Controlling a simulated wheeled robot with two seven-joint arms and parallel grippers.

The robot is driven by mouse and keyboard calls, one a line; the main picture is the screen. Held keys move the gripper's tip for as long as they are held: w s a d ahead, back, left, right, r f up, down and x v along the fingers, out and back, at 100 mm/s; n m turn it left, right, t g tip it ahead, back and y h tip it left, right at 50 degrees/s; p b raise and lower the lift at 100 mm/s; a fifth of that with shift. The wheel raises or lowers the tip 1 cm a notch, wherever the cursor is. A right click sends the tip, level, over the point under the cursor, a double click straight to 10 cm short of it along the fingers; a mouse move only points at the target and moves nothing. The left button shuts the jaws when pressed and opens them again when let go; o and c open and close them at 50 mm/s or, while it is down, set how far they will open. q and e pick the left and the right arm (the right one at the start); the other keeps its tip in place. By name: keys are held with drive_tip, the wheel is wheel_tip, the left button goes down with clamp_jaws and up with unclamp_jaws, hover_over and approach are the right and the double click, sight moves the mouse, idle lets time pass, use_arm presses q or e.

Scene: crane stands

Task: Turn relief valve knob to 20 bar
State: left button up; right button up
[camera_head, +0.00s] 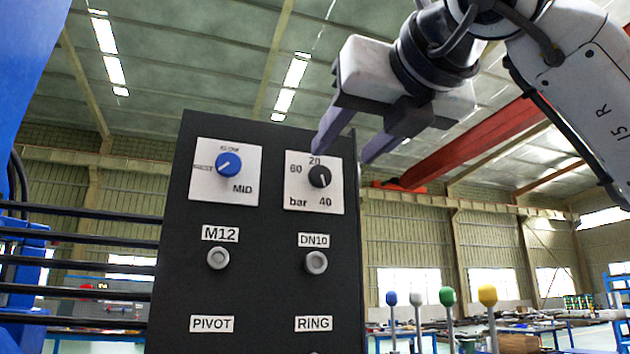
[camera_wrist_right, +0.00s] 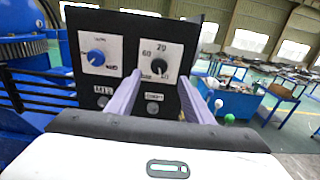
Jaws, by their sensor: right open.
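The relief valve knob (camera_head: 319,176) is a small round black knob on a white plate (camera_head: 297,203) marked 20, 40, 60 and bar, at the upper right of a black panel (camera_head: 265,230). Its pale pointer mark is too small to read surely. My right gripper (camera_head: 343,156) is open and empty, above and to the right of the knob in the head view, apart from it. In the right wrist view the knob (camera_wrist_right: 158,67) shows between and beyond the spread fingers (camera_wrist_right: 160,82). My left gripper is not in view.
A blue knob (camera_head: 228,165) sits on the left plate. Below are two grey buttons, M12 (camera_head: 218,258) and DN10 (camera_head: 316,262). Several colored balls on rods, including a yellow one (camera_head: 487,295), stand right of the panel. Dark horizontal bars (camera_head: 80,263) lie at left.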

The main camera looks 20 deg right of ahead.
sight(322, 173)
drive_tip(key=w+p, duration=0.2)
drive_tip(key=w, duration=0.6)
drive_tip(key=shift+a+r, duration=0.1)
drive_tip(key=shift+a, duration=0.05)
drive_tip(key=shift+w, duration=0.45)
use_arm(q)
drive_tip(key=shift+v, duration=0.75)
use_arm(e)
drive_tip(key=shift+w, duration=0.1)
drive_tip(key=c, duration=1)
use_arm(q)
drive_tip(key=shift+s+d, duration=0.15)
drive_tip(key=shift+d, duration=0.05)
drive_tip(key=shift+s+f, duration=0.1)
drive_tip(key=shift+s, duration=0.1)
